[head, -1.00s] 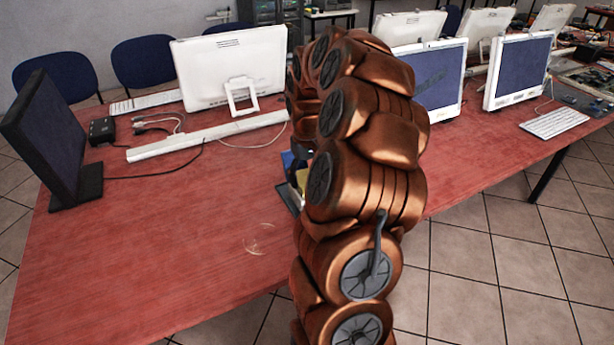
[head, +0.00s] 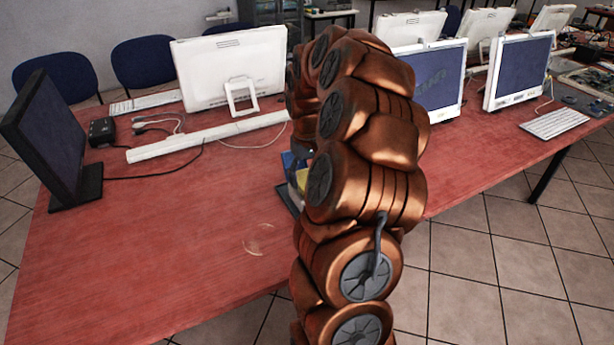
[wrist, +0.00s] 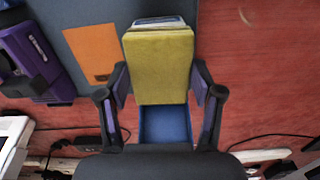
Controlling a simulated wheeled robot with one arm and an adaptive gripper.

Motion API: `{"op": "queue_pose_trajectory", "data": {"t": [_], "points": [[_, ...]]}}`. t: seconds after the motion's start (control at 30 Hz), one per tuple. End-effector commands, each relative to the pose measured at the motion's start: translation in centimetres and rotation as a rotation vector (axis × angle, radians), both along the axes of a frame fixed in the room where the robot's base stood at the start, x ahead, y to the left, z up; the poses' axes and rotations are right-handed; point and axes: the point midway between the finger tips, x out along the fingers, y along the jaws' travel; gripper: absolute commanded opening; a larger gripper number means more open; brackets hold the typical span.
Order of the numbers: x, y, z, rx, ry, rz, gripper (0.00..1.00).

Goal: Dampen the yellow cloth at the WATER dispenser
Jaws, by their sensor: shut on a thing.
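The yellow cloth (wrist: 160,68) is a folded pad between the two fingers of my gripper (wrist: 161,85) in the wrist view. The fingers are shut on its left and right sides. A blue open holder (wrist: 165,125) shows just below the cloth, and pale layers (wrist: 158,22) show at its upper edge. I cannot tell whether the cloth touches the holder. A purple and black device (wrist: 35,58) with small unreadable lettering stands at the left; I cannot tell whether it is the WATER dispenser. In the head view my arm hides most of this, leaving a sliver of yellow (head: 304,174).
An orange sheet (wrist: 90,50) lies on a dark grey mat (wrist: 78,14). The red table (head: 180,235) is bare at its front left. A dark monitor (head: 50,140), a white monitor (head: 215,65), a long white bar (head: 205,137) and cables stand or lie farther back.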

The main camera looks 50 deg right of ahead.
Motion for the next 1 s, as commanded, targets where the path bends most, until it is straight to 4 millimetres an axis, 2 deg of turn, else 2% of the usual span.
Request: {"op": "queue_pose_trajectory", "data": {"t": [1.0], "points": [[0.1,-0.1,6.6,-0.003,-0.005,0.0,0.38]]}}
